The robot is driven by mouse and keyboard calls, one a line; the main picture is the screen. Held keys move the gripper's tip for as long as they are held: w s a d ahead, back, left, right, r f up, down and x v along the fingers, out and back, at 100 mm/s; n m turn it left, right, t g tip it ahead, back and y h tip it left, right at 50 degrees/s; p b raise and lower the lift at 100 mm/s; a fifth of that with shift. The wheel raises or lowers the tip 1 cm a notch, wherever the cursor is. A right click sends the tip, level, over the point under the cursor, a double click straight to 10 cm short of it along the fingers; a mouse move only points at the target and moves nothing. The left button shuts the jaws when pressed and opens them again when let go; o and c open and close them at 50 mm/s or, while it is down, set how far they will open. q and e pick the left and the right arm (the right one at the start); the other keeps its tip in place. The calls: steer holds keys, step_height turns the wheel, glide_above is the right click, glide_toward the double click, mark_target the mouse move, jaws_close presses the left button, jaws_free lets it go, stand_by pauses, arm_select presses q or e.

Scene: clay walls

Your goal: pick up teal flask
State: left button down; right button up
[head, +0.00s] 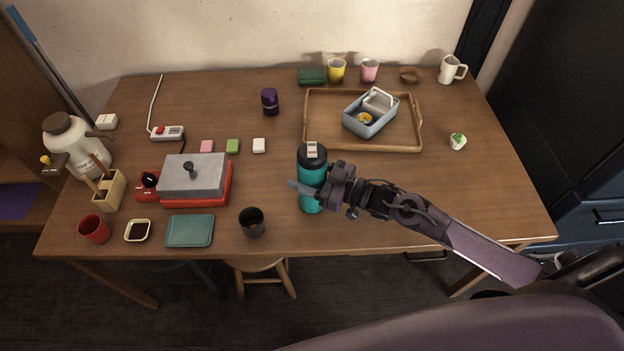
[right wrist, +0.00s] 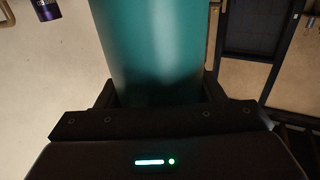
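The teal flask (head: 312,198) stands upright near the front middle of the table, with a dark lid and a pale label on top. My right gripper (head: 318,188) reaches it from the right, low on its body, and hides part of it. In the right wrist view the flask (right wrist: 155,45) fills the space between the two dark fingers (right wrist: 160,92), which lie against both its sides. The gripper looks shut on it. The flask appears to rest on the table. My left gripper is not in view.
A dark cup (head: 252,222) stands left of the flask. A wooden tray (head: 375,149) with a grey-blue box (head: 370,125) lies behind it. A red appliance with a grey lid (head: 195,177) is farther left. The table's right front (head: 500,215) is clear.

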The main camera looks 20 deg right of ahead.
steer(key=c, duration=0.5)
steer(key=shift+c, duration=0.3)
steer(key=shift+r, duration=0.15)
